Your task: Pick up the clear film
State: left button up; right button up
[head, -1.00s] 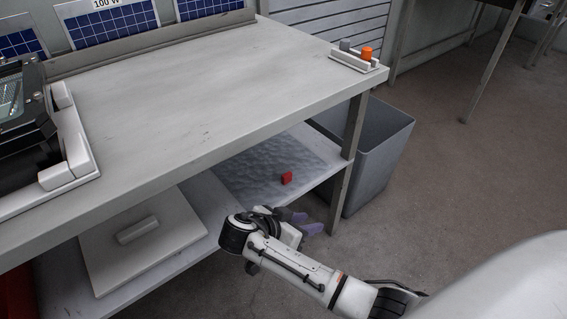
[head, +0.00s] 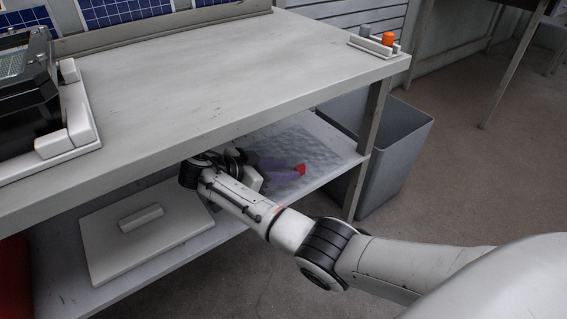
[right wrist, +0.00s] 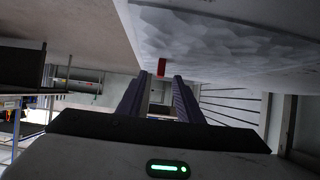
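The clear film (head: 312,146) lies flat on the lower shelf under the bench, a rippled, see-through sheet with a small red tab (head: 300,169) standing at its near edge. My right gripper (head: 286,170) has reached in between bench top and shelf. Its two purple fingers are apart, with the tab close to their tips. In the right wrist view, the film (right wrist: 225,38) spreads above the gripper (right wrist: 157,84). The red tab (right wrist: 161,67) shows just beyond the tips, in line with the gap; I see no contact. My left gripper is out of view.
The bench top (head: 230,85) overhangs the shelf and my right wrist. A white lidded panel (head: 110,245) with a handle lies on the shelf at left. A bench leg (head: 368,135) and grey bin (head: 405,160) stand at right. A black floodlight housing (head: 30,90) sits on top.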

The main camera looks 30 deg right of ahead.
aim_at(296, 168)
jog(key=b+x, duration=0.1)
jog(key=x, duration=0.3)
jog(key=shift+w+d+f, duration=0.1)
jog(key=shift+d, duration=0.25)
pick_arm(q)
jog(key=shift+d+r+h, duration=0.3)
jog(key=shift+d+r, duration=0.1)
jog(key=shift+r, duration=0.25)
pick_arm(e)
grip_shut()
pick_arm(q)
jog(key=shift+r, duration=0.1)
